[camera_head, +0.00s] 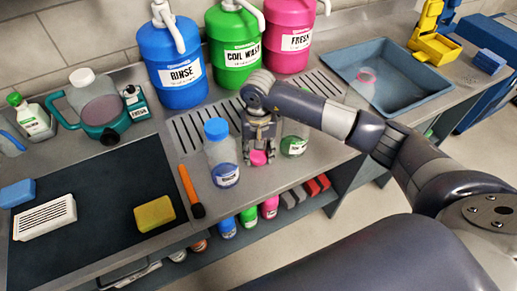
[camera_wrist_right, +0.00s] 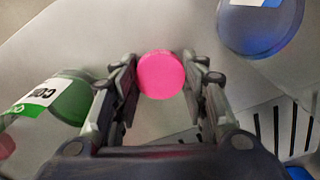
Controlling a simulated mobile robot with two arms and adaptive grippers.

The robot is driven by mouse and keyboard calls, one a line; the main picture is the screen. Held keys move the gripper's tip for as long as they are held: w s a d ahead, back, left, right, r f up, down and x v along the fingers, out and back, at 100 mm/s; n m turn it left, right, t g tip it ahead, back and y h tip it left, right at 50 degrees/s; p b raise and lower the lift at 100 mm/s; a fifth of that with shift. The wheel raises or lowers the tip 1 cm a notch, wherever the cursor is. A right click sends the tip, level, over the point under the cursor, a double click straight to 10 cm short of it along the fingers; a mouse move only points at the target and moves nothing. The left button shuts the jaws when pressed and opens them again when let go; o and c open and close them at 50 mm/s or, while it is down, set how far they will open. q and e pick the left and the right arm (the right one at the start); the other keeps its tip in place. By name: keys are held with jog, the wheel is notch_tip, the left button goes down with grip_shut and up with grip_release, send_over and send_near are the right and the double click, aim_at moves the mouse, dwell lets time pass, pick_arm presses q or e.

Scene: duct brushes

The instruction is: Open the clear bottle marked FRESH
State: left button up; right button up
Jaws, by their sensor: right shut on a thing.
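My right gripper (camera_head: 259,155) points down over the counter and is shut on a round pink cap (camera_wrist_right: 161,75). The cap sits between the fingertips in the right wrist view, and its pink also shows between the fingers in the head view (camera_head: 259,158). The fingers hide most of what is around the cap. I cannot make out a clear bottle body beneath it or read a FRESH label there. A clear bottle with a blue cap (camera_head: 223,160) stands to the left. A clear bottle with green liquid (camera_head: 295,143) stands to the right, partly behind my arm. My left gripper is not in view.
Large blue RINSE (camera_head: 172,85), green COIL WASH (camera_head: 232,65) and pink FRESH (camera_head: 288,45) jugs stand behind. An orange-handled tool (camera_head: 191,190) lies left of the bottles. The counter's front edge is close.

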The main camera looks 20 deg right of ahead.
jog(key=shift+f, duration=0.2)
jog(key=shift+f, duration=0.1)
jog(key=shift+f+b, duration=0.1)
jog(key=shift+b, duration=0.25)
jog(key=o, duration=1.2)
jog(key=shift+c, duration=0.2)
